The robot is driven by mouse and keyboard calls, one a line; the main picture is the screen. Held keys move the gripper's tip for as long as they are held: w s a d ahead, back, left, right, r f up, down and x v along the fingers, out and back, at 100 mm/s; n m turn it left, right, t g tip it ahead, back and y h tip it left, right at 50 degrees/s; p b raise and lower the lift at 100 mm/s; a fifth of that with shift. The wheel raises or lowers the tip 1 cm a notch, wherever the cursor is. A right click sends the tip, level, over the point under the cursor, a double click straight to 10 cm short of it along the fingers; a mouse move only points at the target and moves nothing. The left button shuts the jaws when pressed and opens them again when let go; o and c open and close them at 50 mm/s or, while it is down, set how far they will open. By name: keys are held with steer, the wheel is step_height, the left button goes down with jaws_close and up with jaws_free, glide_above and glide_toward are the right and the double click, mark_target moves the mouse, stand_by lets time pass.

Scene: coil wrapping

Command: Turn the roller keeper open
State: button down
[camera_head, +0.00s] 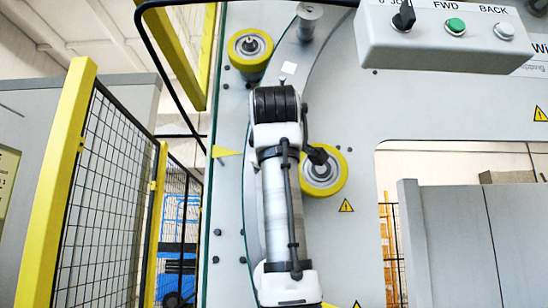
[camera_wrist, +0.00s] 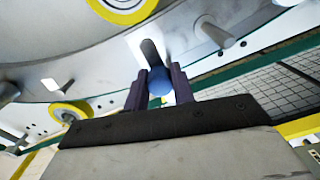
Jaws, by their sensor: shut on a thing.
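In the wrist view, my gripper (camera_wrist: 159,80) has its two dark fingers shut on a blue round knob (camera_wrist: 160,87), which I take to be the handle of the roller keeper. In the head view, my own arm rises in front of the machine's grey panel and hides the knob and gripper fingers.
Yellow-rimmed rollers show at the upper left (camera_head: 250,50) and beside my arm (camera_head: 322,172) in the head view. A control box (camera_head: 440,40) hangs at the upper right. A yellow-framed mesh fence (camera_head: 105,180) stands at the left. A metal peg (camera_wrist: 213,32) sticks out near the knob.

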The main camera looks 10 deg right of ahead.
stand_by(0.4)
steer(key=c, duration=1.2)
jaws_free()
steer(key=shift+o, duration=0.2)
steer(key=shift+s, duration=0.1)
steer(key=s+a, duration=0.2)
steer(key=s, duration=1.1)
steer(key=shift+s+a, duration=0.2)
steer(key=shift+a, duration=0.2)
